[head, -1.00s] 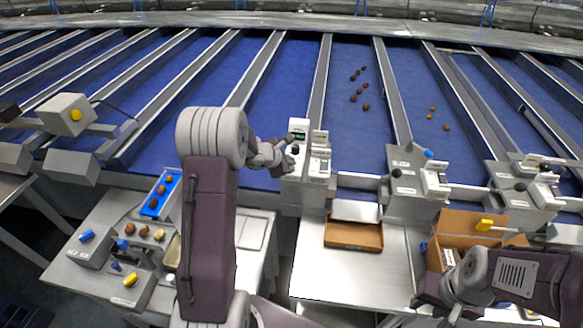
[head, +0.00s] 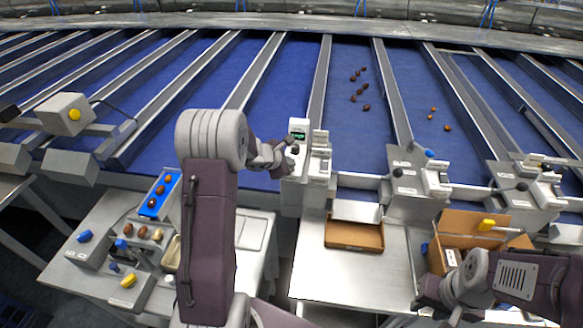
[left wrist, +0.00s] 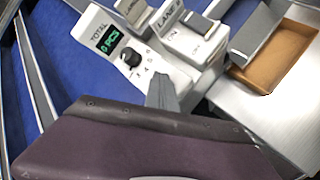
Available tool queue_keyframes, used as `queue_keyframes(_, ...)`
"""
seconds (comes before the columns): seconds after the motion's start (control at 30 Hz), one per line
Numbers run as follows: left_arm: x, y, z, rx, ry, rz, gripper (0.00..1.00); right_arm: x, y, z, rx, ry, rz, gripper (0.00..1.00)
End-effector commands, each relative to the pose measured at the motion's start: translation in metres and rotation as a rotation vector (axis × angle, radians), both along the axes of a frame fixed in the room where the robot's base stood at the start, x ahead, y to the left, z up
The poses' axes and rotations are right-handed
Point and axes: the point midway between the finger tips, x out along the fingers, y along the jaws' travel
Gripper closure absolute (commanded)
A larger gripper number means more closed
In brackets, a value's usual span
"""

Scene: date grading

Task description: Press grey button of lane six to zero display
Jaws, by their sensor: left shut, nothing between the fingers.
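The counter unit (head: 291,185) stands at the lane's end in the middle of the head view. Its green-lit display (left wrist: 109,40) reads 0 PCS in the left wrist view, with a black knob (left wrist: 131,57) below it. Beside it is a box labelled LANE (left wrist: 180,38), its number hard to read. My left gripper (head: 285,160) is shut and empty at the unit's front face; its grey finger (left wrist: 163,92) shows below the knob. I cannot make out the grey button; the finger may cover it. My right gripper (head: 425,303) is low at the right, its fingers unclear.
An open cardboard box (head: 355,234) sits on the table right of the unit. Another box (head: 460,222) is near my right arm. Dates (head: 362,85) lie on the blue belt. A blue tray (head: 150,206) with dates is at the left.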

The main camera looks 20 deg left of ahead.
Motion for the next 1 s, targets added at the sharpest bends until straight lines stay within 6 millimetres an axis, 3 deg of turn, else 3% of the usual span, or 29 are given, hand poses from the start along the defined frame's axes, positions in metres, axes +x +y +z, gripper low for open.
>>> queue_keyframes(0.23, 0.000, 0.000, 0.002, 0.000, 0.001, 0.000, 1.00, 0.000, 0.000, 0.002, 0.000, 0.000, 0.000, 0.64)
queue_keyframes(0.5, 0.000, 0.000, 0.017, 0.001, 0.001, 0.001, 1.00, 0.000, 0.000, 0.014, 0.000, 0.000, 0.000, 0.64)
queue_keyframes(0.87, 0.000, 0.000, 0.018, 0.001, 0.001, 0.001, 1.00, 0.000, 0.000, 0.014, 0.000, 0.000, 0.000, 0.64)
queue_keyframes(1.0, 0.000, 0.000, 0.029, 0.000, 0.000, 0.000, 1.00, 0.000, 0.000, 0.023, 0.000, 0.000, 0.000, 0.64)
